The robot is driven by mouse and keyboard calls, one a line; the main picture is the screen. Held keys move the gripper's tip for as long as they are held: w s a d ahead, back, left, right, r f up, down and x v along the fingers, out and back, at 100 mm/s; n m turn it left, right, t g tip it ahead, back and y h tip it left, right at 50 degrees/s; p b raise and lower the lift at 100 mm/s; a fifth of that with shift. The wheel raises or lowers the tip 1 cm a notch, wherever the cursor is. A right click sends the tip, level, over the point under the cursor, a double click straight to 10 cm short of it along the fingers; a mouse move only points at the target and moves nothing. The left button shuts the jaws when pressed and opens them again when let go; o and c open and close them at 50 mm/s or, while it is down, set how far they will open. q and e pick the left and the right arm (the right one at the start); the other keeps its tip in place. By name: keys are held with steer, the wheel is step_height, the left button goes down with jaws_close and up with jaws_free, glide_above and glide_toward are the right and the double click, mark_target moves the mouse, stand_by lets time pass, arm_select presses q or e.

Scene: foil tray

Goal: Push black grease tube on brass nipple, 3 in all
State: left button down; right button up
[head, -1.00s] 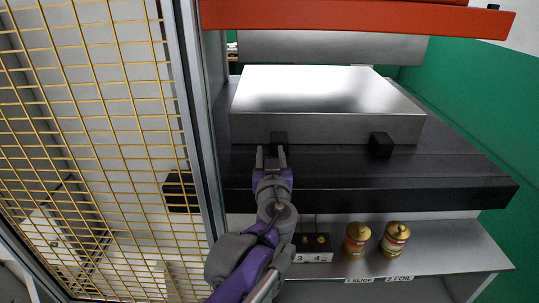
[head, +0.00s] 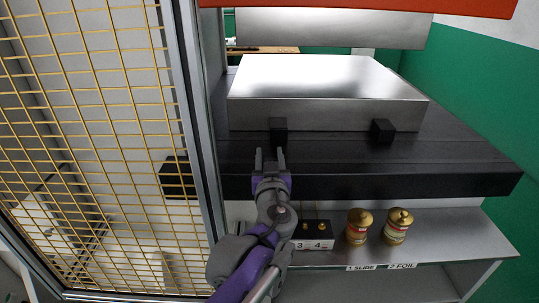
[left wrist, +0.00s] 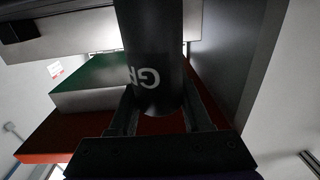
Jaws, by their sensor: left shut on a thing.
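My left gripper (head: 270,158) is in front of the dark front edge of the machine bed in the head view. In the left wrist view its fingers (left wrist: 158,118) are shut on a black grease tube (left wrist: 150,60) with white lettering. The tube's far end is out of that frame, and I cannot pick it out against the dark bed in the head view. Two small brass fittings (head: 320,227) stand on a dark-topped block marked 3 and 4; I cannot tell whether they are the nipples. My right gripper is not in view.
A steel box (head: 325,110) with black blocks (head: 382,131) sits on the bed. A yellow mesh door (head: 90,130) stands left of my arm.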

arm_select(q)
steer(key=shift+f, duration=1.25)
stand_by(0.9)
steer(key=shift+r+p, duration=0.55)
steer(key=shift+r, duration=0.25)
step_height(320, 180, up, 4)
steer(key=shift+w+f+p, duration=0.15)
steer(key=shift+f+p, duration=0.1)
steer(key=shift+p, duration=1)
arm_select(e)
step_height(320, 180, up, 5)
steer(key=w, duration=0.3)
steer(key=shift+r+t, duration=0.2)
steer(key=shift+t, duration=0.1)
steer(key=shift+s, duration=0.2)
